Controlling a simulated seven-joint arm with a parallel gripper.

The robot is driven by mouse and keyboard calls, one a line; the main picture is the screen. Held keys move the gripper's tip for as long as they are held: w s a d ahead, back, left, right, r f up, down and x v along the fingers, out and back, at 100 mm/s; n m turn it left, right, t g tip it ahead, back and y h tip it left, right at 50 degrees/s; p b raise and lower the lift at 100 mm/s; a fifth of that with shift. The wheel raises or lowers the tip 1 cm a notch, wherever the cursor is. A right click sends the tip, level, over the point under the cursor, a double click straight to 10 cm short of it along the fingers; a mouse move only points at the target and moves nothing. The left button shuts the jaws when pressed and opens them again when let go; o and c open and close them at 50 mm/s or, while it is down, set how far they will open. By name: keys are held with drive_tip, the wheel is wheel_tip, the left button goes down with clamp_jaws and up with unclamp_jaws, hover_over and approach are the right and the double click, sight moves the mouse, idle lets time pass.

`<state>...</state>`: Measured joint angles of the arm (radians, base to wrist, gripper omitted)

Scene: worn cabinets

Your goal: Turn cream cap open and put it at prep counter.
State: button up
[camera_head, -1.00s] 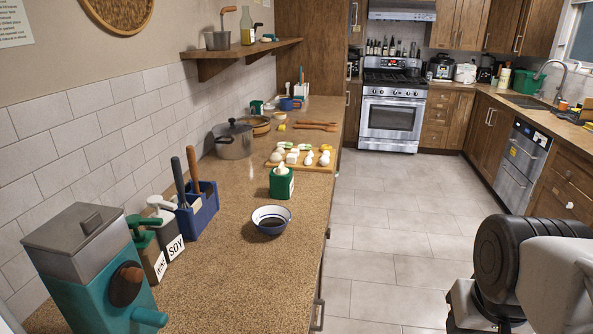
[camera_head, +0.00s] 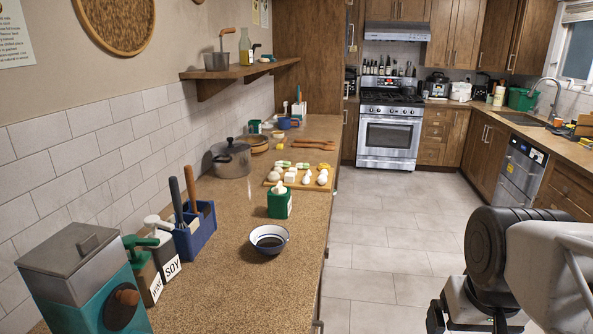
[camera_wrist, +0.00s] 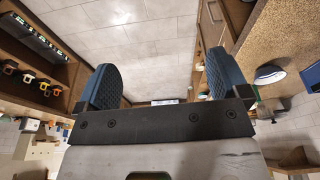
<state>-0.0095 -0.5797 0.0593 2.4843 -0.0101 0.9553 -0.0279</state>
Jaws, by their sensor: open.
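A green carton with a white cap (camera_head: 279,201) stands upright on the speckled counter (camera_head: 210,290), in front of the cutting board. I cannot read a cream label on it. The cap appears to be on the carton. My gripper (camera_wrist: 160,82) shows in the wrist view with its two blue padded fingers wide apart and nothing between them. It hangs over the tiled floor, to the right of the counter and away from the carton. In the head view my arm is at the lower right.
A blue-rimmed bowl of dark liquid (camera_head: 269,239) stands just in front of the carton. A cutting board with food pieces (camera_head: 297,187), a steel pot (camera_head: 230,159), a blue utensil holder (camera_head: 195,233), a soy bottle (camera_head: 163,250) and a teal grinder (camera_head: 85,285) share the counter. The floor (camera_head: 390,235) is clear.

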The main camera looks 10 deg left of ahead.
drive_tip(key=w+a+r+n, duration=0.2)
drive_tip(key=w+a+r, duration=0.15)
drive_tip(key=w, duration=0.55)
drive_tip(key=w+a+r+n, duration=0.2)
drive_tip(key=w+r, duration=0.2)
drive_tip(key=w, duration=0.5)
drive_tip(key=n+g, duration=0.3)
drive_tip(key=n, duration=1)
hover_over(279, 184)
drive_tip(key=f, duration=1.1)
drive_tip(key=shift+s+d+f, duration=0.1)
drive_tip(key=shift+d, duration=0.1)
drive_tip(key=shift+a+f+n, duration=0.15)
drive_tip(key=shift+a+n, duration=0.1)
drive_tip(key=shift+n, duration=0.05)
drive_tip(key=shift+f, duration=0.1)
drive_tip(key=shift+f, duration=3.8)
